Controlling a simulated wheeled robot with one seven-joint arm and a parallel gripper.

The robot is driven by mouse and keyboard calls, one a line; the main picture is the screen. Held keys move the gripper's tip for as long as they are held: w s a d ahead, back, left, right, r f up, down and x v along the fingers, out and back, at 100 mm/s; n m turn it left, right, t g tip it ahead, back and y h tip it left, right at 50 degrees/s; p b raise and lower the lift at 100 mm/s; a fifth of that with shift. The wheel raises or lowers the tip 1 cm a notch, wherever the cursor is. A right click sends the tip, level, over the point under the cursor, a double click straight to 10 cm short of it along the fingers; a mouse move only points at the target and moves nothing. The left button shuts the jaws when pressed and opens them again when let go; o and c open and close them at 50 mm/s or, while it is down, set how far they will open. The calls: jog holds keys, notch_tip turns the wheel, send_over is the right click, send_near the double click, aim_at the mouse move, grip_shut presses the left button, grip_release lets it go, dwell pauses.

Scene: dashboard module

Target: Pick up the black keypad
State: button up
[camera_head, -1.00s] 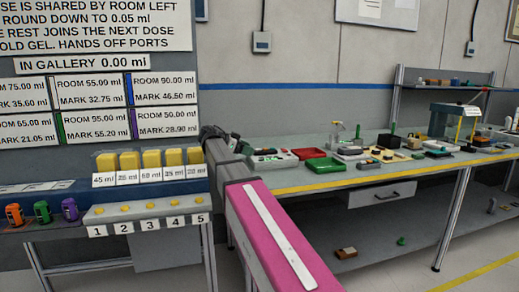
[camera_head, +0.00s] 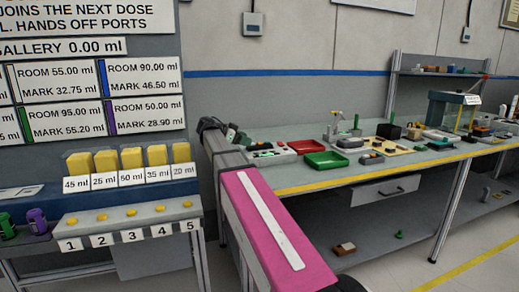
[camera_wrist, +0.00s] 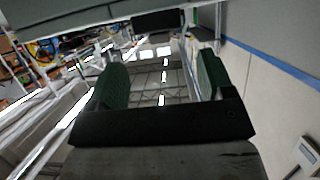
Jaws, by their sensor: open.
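I cannot make out the black keypad for certain among the small items on the far workbench (camera_head: 290,182) in the head view. A black box-like item (camera_head: 389,131) stands on that bench, but I cannot tell that it is a keypad. My pink and grey arm reaches up from the bottom of the head view to beside the bench's left end. My gripper (camera_wrist: 162,78) shows in the wrist view with its two green-padded fingers apart and nothing between them. Behind the fingers are ceiling lights and beams.
A red tray (camera_head: 306,146) and a green tray (camera_head: 325,160) lie on the bench. On the left is a station with several yellow blocks (camera_head: 131,157) and a numbered button strip (camera_head: 130,222). Floor is open at the lower right.

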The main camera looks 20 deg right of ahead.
aim_at(258, 143)
jog(key=shift+x, duration=2.65)
jog(key=shift+w, duration=0.15)
jog(key=c, duration=1.1)
